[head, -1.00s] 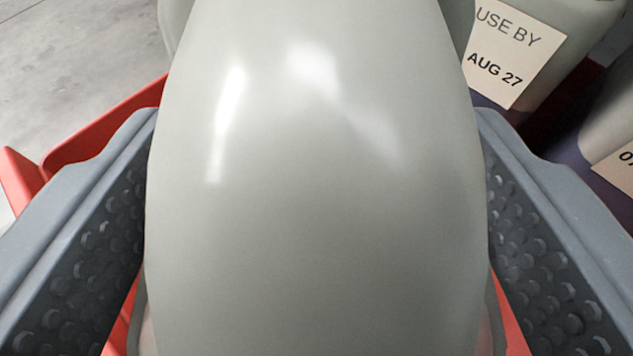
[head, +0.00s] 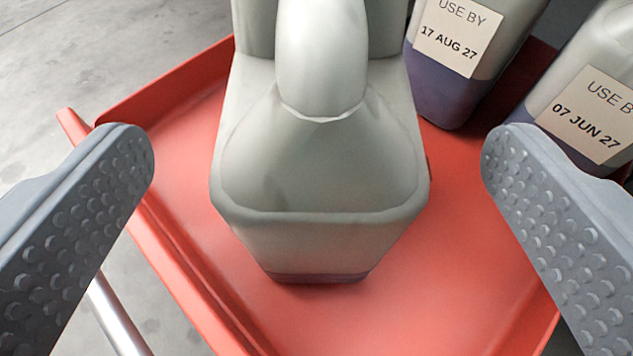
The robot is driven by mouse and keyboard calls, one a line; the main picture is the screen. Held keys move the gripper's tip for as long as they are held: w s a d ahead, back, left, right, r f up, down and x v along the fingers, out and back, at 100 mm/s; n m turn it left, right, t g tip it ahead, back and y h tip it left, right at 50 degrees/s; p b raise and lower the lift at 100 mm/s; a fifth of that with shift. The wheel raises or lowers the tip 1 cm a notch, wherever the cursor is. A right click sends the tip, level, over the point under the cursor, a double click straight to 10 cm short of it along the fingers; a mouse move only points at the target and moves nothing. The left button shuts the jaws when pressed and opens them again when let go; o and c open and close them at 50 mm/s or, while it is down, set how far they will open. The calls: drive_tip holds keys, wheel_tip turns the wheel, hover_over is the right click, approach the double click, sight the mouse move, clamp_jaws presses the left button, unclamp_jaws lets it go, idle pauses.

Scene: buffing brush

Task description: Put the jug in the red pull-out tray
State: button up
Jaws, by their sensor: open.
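A pale grey-green jug (head: 320,170) with a rounded handle on top stands upright in the red pull-out tray (head: 450,290). A dark band shows at its base. My gripper (head: 318,150) is open, with one grey studded finger to the left of the jug and one to the right. Both fingers are well apart from the jug, nearer the camera, and hold nothing. The back of the jug is cut off by the top of the picture.
Two more jugs with use-by labels, one reading 17 AUG 27 (head: 450,90) and one 07 JUN 27 (head: 580,120), stand at the upper right. A metal rail (head: 115,310) shows at the lower left, above grey floor (head: 60,75). The tray's front is bare.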

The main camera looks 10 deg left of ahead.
drive_tip(key=p+v, duration=0.1)
drive_tip(key=v, duration=0.5)
drive_tip(key=shift+p, duration=0.3)
drive_tip(key=shift+r, duration=0.15)
